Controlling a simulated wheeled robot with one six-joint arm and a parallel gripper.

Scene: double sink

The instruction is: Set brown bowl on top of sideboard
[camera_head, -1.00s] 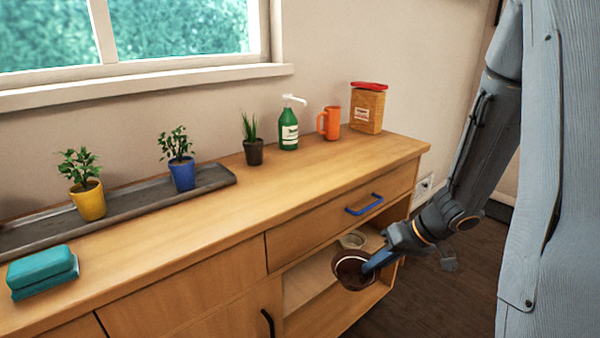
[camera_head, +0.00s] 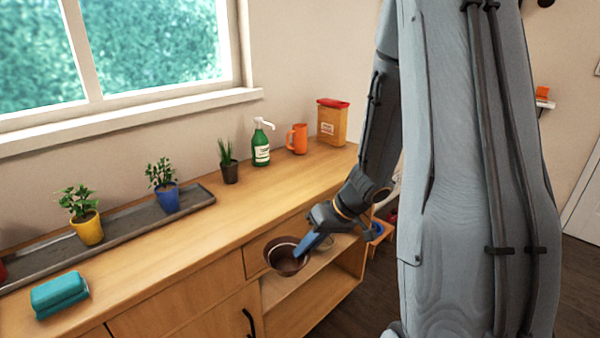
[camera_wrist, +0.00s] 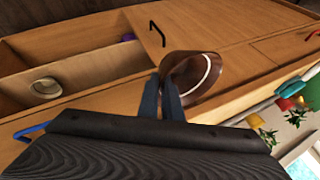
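The brown bowl (camera_head: 284,259) hangs at the tip of my gripper (camera_head: 303,249), in front of the sideboard's drawer and open shelf, below the top's edge. In the wrist view, the two fingers of my gripper (camera_wrist: 171,98) are shut on the rim of the brown bowl (camera_wrist: 203,82), which is tilted in that picture. The sideboard (camera_head: 225,224) has a wooden top that carries several things along the wall.
A grey tray (camera_head: 125,227) holds plants in a yellow pot (camera_head: 89,229) and a blue pot (camera_head: 167,198). A dark-potted plant (camera_head: 229,172), green bottle (camera_head: 261,150), orange mug (camera_head: 297,139) and canister (camera_head: 331,123) stand behind. Teal sponges (camera_head: 60,294) lie left. The front middle top is clear.

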